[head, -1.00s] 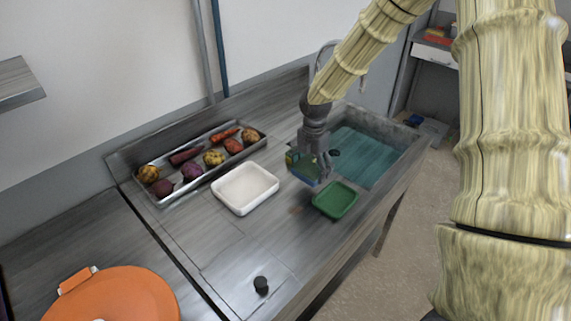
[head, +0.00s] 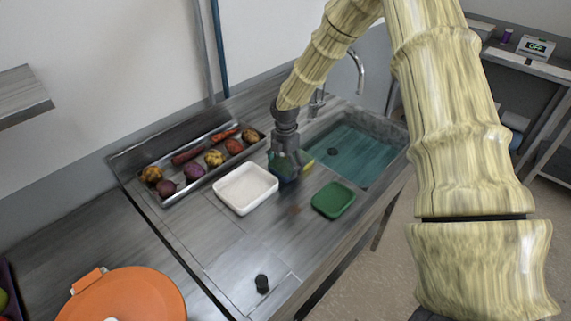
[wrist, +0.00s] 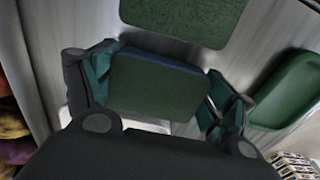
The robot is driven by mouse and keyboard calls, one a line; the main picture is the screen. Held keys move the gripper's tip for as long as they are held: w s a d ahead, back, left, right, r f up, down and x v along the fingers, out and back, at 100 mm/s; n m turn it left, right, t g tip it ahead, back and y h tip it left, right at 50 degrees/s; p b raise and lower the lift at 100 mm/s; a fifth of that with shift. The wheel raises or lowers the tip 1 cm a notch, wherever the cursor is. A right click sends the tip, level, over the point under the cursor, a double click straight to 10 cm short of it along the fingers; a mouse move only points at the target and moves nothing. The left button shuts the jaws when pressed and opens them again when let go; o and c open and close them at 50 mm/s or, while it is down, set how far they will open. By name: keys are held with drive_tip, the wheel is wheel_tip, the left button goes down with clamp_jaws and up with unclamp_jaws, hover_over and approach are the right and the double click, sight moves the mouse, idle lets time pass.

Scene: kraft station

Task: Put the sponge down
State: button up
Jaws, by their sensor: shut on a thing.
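A sponge with a dark green top and a blue edge shows between my gripper's fingers in the wrist view (wrist: 155,88). My gripper (head: 286,168) is shut on it, with one finger at each side. In the head view the fingers hide most of the sponge, low over the metal counter between the white tray and the sink. I cannot tell whether its underside touches the counter. A yellow piece (head: 307,160) shows just right of the fingers. A second green slab (wrist: 190,15) lies beyond the held sponge in the wrist view.
The white tray (head: 222,198) is close on the left. A green tray (head: 333,200) stands front right, near the counter edge. The sink (head: 390,127) with teal water is behind right. A metal tray (head: 171,199) of vegetables lies back left. The front counter is mostly clear.

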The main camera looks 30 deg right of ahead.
sight(286, 164)
drive_tip(key=shift+f, duration=0.45)
drive_tip(key=shift+f, duration=0.1)
drive_tip(key=o, duration=1.1)
drive_tip(key=shift+c, duration=0.2)
wheel_tip(286, 164, up, 12)
drive_tip(key=b, duration=0.3)
drive_tip(key=shift+s, duration=0.1)
